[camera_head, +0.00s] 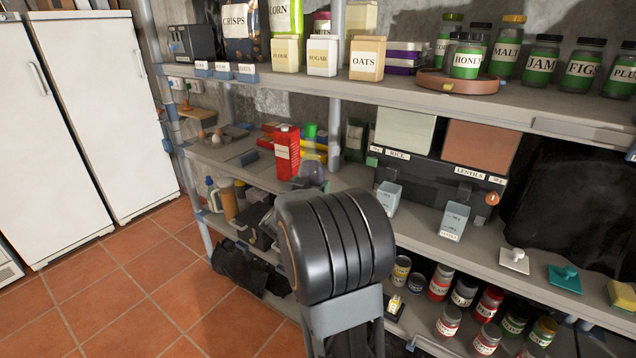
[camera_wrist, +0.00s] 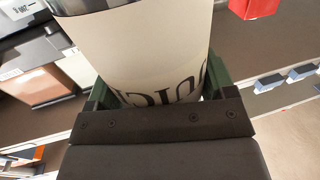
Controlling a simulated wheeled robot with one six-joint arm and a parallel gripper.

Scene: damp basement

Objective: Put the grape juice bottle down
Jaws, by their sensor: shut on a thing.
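The grape juice bottle (camera_wrist: 150,50) fills the upper middle of the wrist view. Its wide cream label carries large dark lettering, partly cut off by my gripper. My gripper (camera_wrist: 157,82) is shut around the bottle, with a green finger on each side of it. In the head view my dark, rounded arm link hides the gripper and most of what is in front of it. The bottle's base and any contact with the shelf cannot be seen.
A red carton (camera_head: 286,152) stands on the middle shelf (camera_head: 350,178); it also shows in the wrist view (camera_wrist: 253,7). Jars crowd the upper shelf (camera_head: 420,97).

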